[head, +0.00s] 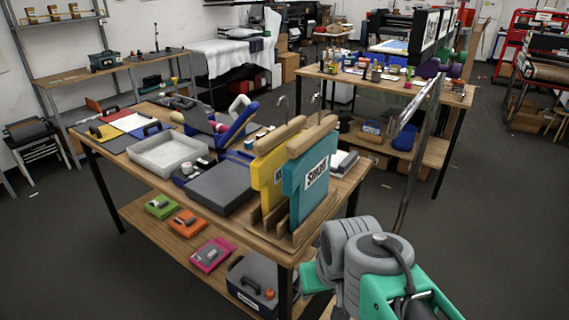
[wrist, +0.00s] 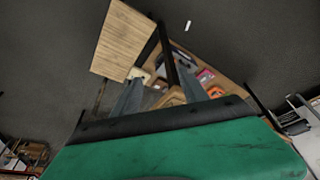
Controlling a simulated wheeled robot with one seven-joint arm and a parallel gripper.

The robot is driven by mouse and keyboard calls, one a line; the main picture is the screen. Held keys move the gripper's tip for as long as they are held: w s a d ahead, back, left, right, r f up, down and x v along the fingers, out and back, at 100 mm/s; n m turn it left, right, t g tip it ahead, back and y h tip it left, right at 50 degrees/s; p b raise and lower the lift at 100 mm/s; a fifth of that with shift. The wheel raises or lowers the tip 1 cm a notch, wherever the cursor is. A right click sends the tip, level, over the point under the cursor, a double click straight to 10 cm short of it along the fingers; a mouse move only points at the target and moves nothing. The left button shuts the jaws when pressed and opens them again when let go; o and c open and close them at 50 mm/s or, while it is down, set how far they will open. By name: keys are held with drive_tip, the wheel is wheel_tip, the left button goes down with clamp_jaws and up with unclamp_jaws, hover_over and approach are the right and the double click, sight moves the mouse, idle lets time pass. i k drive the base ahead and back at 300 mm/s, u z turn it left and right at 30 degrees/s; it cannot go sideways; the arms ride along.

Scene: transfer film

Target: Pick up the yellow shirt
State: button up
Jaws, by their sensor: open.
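The yellow shirt (head: 266,178) hangs from a wooden hanger in a wooden rack (head: 300,232) at the near right corner of the table. A teal shirt (head: 306,180) with a white label hangs in front of it and covers much of it. My gripper (wrist: 162,78) shows in the wrist view as two grey fingers spread apart, with nothing between them. In the head view my arm is at the lower right, to the right of and below the rack, and the fingers are hidden. I cannot make out the yellow shirt in the wrist view.
The wooden table (head: 240,232) also bears a grey tray (head: 167,153) and a dark flat box (head: 219,188) left of the shirts. Its lower shelf (head: 150,222) holds several coloured items. A second table (head: 455,95) stands behind. Dark floor is free at the right.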

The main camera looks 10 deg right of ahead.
sight(266, 170)
drive_tip(key=u, duration=1.45)
drive_tip(key=i, duration=2.9)
drive_tip(key=z, duration=3.95)
